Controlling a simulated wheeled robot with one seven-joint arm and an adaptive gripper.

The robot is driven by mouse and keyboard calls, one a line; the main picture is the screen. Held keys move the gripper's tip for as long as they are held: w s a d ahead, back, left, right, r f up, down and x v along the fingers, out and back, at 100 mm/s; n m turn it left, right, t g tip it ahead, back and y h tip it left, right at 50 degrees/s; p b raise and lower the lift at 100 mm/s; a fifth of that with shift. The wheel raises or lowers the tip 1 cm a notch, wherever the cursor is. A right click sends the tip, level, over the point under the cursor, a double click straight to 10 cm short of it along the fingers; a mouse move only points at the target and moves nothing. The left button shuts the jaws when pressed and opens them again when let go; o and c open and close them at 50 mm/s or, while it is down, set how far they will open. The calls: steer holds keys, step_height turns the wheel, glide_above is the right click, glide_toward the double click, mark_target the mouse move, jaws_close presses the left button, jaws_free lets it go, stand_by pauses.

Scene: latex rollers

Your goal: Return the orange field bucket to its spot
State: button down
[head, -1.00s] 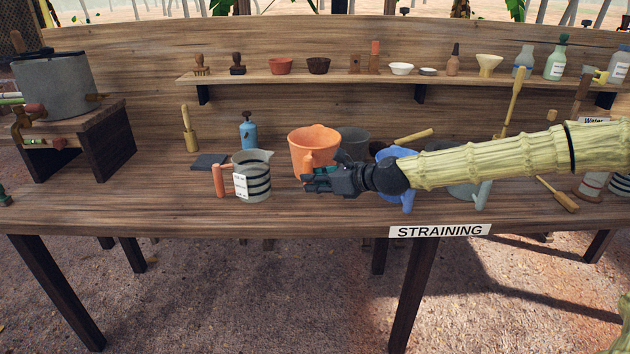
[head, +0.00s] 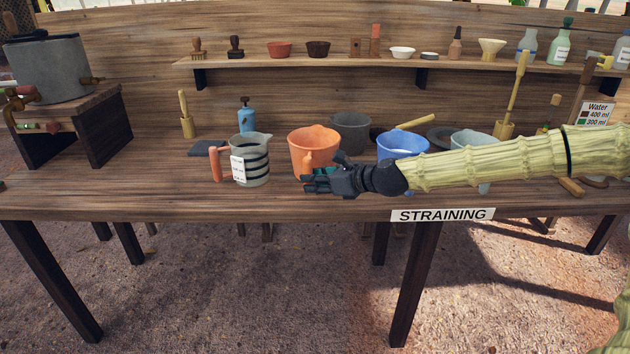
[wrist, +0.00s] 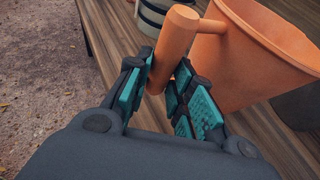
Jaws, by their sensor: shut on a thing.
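The orange field bucket (head: 311,146) is upright at the middle of the bench, right of the striped jug. My gripper (head: 318,180) is in front of it in the head view. In the wrist view the bucket (wrist: 262,50) is at the upper right, and its handle (wrist: 172,45) passes down between the teal pads of my gripper (wrist: 165,100). The gripper is shut on the handle. I cannot tell whether the bucket's base touches the bench, as its lower part is partly hidden by my gripper.
A striped jug with a label (head: 250,160) stands close on the left. A grey bucket (head: 351,130) is just behind, and a blue bucket (head: 402,145) is to the right, partly behind my arm. A shelf (head: 430,68) of small items runs along the back. The bench front (head: 200,200) is clear.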

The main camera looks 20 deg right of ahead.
steer(key=shift+f+b, duration=0.6)
steer(key=shift+f, duration=0.05)
stand_by(0.4)
steer(key=c, duration=1.4)
jaws_free()
steer(key=shift+r, duration=0.1)
steer(key=shift+o, duration=1.2)
steer(key=shift+f, duration=0.2)
steer(key=shift+v, duration=2)
steer(key=v, duration=0.8)
steer(key=shift+r, duration=0.1)
